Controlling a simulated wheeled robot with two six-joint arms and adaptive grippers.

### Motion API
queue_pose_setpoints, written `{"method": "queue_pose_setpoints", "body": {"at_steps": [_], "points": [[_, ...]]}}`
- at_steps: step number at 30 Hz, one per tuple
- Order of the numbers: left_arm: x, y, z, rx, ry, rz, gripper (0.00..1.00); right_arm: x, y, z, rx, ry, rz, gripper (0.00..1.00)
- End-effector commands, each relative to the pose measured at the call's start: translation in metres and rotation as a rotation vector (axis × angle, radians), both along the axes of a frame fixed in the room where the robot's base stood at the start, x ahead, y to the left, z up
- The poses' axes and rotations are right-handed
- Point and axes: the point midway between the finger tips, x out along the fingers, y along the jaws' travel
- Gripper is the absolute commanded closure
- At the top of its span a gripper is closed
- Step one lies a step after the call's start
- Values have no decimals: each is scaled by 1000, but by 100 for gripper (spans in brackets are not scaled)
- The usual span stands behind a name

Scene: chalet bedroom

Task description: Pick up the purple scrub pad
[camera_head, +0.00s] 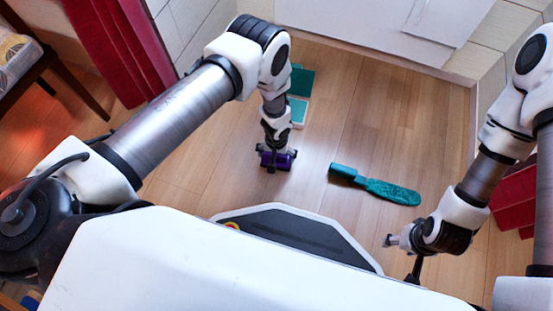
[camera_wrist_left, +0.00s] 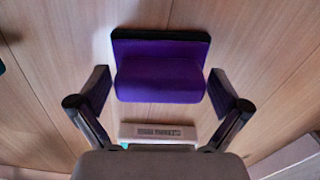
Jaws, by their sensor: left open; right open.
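The purple scrub pad (camera_head: 284,160) lies on the wooden floor in front of my base. In the left wrist view the pad (camera_wrist_left: 160,80) shows as a purple block with a black edge on its far side. My left gripper (camera_head: 275,160) is right over the pad and partly hides it in the head view. In the left wrist view its open fingers (camera_wrist_left: 160,92) stand on either side of the pad, with a small gap at each side. My right gripper (camera_head: 402,243) is open and empty, low at the right, away from the pad.
A teal brush (camera_head: 385,188) lies on the floor right of the pad. A teal and white box-like item (camera_head: 298,110) and a dark green flat piece (camera_head: 301,80) lie behind the left gripper. A white panel (camera_head: 395,25) stands at the back. Floor between is clear.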

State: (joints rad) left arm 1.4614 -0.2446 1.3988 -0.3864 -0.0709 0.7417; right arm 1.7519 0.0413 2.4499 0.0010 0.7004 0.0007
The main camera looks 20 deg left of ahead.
Motion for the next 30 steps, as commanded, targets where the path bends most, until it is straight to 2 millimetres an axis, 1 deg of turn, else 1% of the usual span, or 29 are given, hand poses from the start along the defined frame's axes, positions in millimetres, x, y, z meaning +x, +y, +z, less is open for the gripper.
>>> {"method": "queue_pose_setpoints", "body": {"at_steps": [1,2,3,6,15,19,23,30], "points": [[0,0,1,0,0,0,0,0,0,1,0,0,0,42],[0,0,1,0,0,0,7,0,0,1,0,0,0,42],[0,0,1,0,0,0,21,0,0,1,0,0,0,42],[0,0,1,0,0,0,53,0,0,1,0,0,0,42],[0,0,1,0,0,0,53,0,0,1,0,1,0,42],[0,1,5,0,0,0,53,0,0,4,0,1,0,42],[0,4,14,0,1,0,53,-1,0,12,0,2,1,42],[1,11,38,0,0,3,53,-1,0,32,0,3,3,42]]}}
